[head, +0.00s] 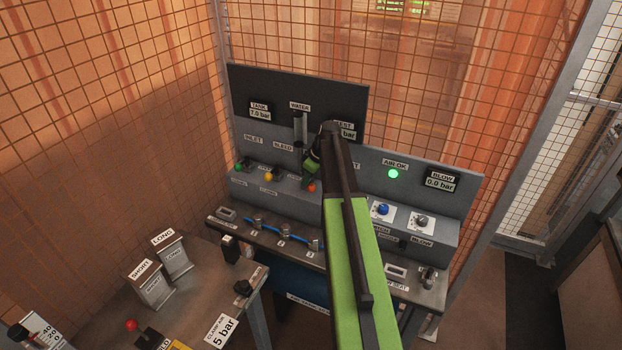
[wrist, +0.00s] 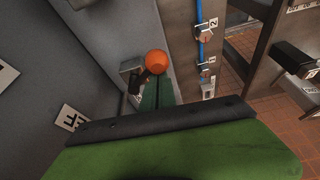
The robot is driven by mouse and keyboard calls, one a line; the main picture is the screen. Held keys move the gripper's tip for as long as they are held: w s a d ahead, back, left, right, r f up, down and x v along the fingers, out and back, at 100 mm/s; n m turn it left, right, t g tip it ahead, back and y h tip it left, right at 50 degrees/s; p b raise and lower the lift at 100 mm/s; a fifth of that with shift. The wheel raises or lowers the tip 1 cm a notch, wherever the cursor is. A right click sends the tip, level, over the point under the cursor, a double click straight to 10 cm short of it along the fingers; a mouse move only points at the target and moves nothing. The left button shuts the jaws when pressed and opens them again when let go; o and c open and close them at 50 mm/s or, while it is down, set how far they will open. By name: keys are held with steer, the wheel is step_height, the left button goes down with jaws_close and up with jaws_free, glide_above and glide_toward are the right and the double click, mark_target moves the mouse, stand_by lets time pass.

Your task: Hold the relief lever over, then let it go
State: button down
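The lever with an orange-red ball knob (head: 311,187) is on the grey console's sloped front, right of the green and yellow knobs. Its label is hidden, so I cannot read whether it is the relief lever. In the wrist view the orange ball (wrist: 156,62) stands just beyond my fingertips, with a short dark stem. My gripper (head: 309,178) reaches down to the console beside this knob. In the wrist view my green gripper fingers (wrist: 157,88) lie together with only a thin line between them, nothing visibly held. I cannot tell whether they touch the lever.
A green knob (head: 239,166) and a yellow knob (head: 268,177) stand to the left. The TANK display (head: 260,114) reads 7.0 bar, the BLOW display (head: 440,184) 0.0 bar. The AIR OK lamp (head: 393,174) glows green. A blue hose (head: 268,234) runs along the bench front.

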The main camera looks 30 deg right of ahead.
steer(key=shift+a, duration=0.2)
stand_by(0.5)
stand_by(0.9)
steer(key=shift+w+a+r, duration=0.1)
steer(key=shift+w+a, duration=0.05)
steer(key=shift+w, duration=0.05)
steer(key=w, duration=0.1)
steer(key=w+a+r+p, duration=0.1)
steer(key=w, duration=0.1)
steer(key=shift+a+r+p, duration=0.25)
steer(key=shift+a+p, duration=0.1)
steer(key=shift+a, duration=0.05)
steer(key=p+v, duration=0.8)
steer(key=v, duration=0.1)
steer(key=shift+s+d+p, duration=0.15)
steer(key=shift+d+p, duration=0.1)
steer(key=shift+p, duration=0.05)
